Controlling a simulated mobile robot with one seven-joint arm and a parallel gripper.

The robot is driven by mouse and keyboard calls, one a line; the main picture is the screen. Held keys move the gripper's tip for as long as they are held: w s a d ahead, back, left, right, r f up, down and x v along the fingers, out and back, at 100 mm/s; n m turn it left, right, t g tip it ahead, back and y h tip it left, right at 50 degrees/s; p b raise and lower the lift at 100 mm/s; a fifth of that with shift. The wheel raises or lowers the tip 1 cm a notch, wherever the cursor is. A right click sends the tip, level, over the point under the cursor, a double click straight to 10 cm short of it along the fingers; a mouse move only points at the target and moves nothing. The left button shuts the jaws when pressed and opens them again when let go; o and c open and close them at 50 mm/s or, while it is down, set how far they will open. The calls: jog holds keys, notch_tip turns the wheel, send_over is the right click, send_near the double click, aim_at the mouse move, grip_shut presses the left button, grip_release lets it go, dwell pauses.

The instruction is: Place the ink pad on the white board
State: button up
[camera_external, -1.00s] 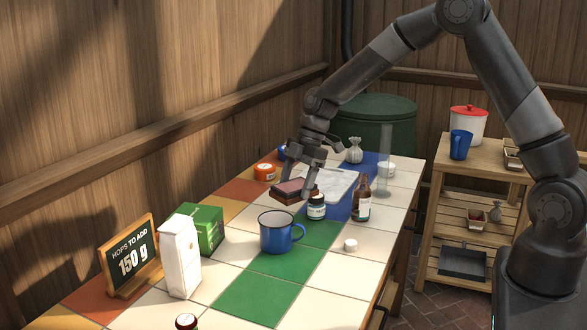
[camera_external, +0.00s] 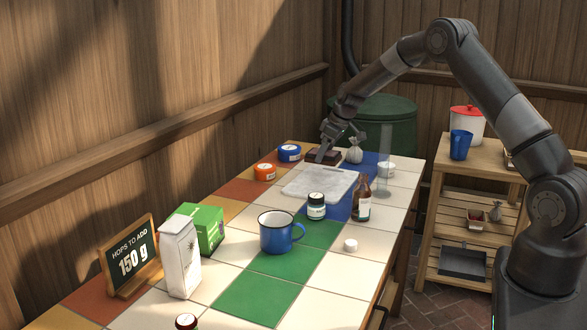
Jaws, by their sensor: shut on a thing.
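The ink pad (camera_external: 325,156) is a small dark brown block with a reddish top at the far end of the tiled table. My gripper (camera_external: 327,152) is shut on it, and the fingers hide part of it. It shows just beyond the far edge of the white board (camera_external: 312,184); I cannot tell whether it touches the table. The white board is a flat, pale rectangle lying on the tiles, and its visible top is bare.
Orange (camera_external: 265,171) and blue (camera_external: 289,153) tubs stand left of the board. A small pouch (camera_external: 354,155), a clear cylinder (camera_external: 385,160) and a white jar (camera_external: 386,170) stand to the right.

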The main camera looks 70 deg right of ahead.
aim_at(320, 181)
notch_tip(320, 181, down, 7)
jog(key=shift+r, duration=0.1)
jog(key=shift+f, duration=0.2)
jog(key=o, duration=1)
jog(key=shift+o, duration=0.2)
jog(key=shift+r, duration=0.1)
